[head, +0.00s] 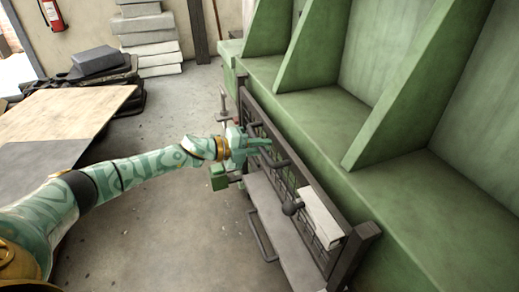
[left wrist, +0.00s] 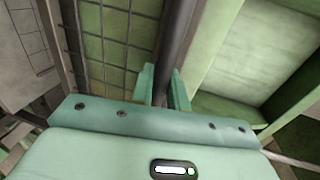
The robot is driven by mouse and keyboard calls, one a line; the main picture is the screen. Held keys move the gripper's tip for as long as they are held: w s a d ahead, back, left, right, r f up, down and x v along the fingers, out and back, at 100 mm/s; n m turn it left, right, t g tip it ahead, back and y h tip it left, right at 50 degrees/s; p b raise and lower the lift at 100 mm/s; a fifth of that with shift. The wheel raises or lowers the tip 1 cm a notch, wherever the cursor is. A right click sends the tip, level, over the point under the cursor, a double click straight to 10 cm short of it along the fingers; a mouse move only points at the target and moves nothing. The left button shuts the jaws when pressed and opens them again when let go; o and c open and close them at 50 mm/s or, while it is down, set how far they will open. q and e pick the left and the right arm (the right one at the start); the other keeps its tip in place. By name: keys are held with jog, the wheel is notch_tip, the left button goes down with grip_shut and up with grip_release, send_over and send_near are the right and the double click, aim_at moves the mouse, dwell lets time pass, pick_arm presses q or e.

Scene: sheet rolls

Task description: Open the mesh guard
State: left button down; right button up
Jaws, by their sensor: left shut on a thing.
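The mesh guard (head: 302,178) is a dark-framed wire panel along the front of the green machine. Its grid also shows in the left wrist view (left wrist: 118,45). My left gripper (head: 264,143) is at the guard's far half in the head view. In the left wrist view its two fingers (left wrist: 165,88) are closed on a dark round bar (left wrist: 177,40), one finger on each side, beside the mesh. The gripper hides part of the guard in the head view. My right gripper is in neither view.
The green machine (head: 400,185) with upright ribs fills the right side. A grey ledge (head: 275,215) with a bar handle (head: 260,238) lies below the guard. A pale block (head: 320,215) sits by its near end. A wooden-topped table (head: 70,115) stands left; floor between is clear.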

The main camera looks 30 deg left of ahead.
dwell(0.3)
pick_arm(q)
jog(key=c, duration=1.4)
grip_release()
jog(key=shift+c, duration=0.2)
jog(key=p+v, duration=0.1)
jog(key=v, duration=1.5)
jog(key=shift+a, duration=0.2)
jog(key=shift+s, duration=0.15)
